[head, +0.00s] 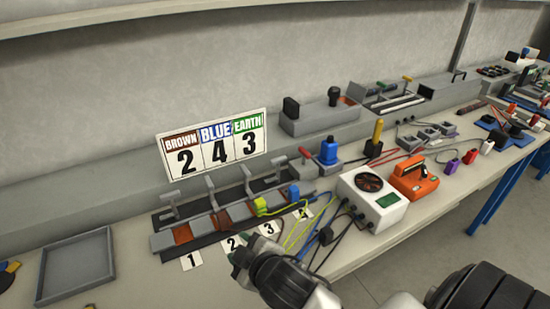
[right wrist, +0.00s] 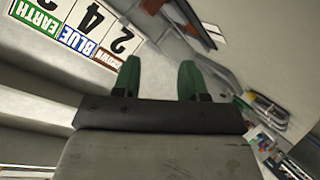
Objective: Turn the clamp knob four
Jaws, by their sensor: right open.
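A clamp row (head: 232,211) with several grey clamps runs along the bench in the head view. Number cards 1 (head: 191,260), 2 (head: 232,243), 3 (head: 267,229) and 4 (head: 303,213) lie before it. The rightmost clamp (head: 303,166) stands at the row's far right end; I cannot make out a separate knob on it. My right gripper (head: 241,262) has green fingers and is near cards 2 and 3, in front of the row. In the right wrist view its fingers (right wrist: 158,78) are apart with nothing between them. My left gripper is not in view.
A wall sign (head: 213,145) reads brown 2, blue 4, earth 3. A white meter box (head: 385,212), an orange device (head: 414,178) and loose cables stand right of the row. An empty grey tray (head: 77,266) lies at the left.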

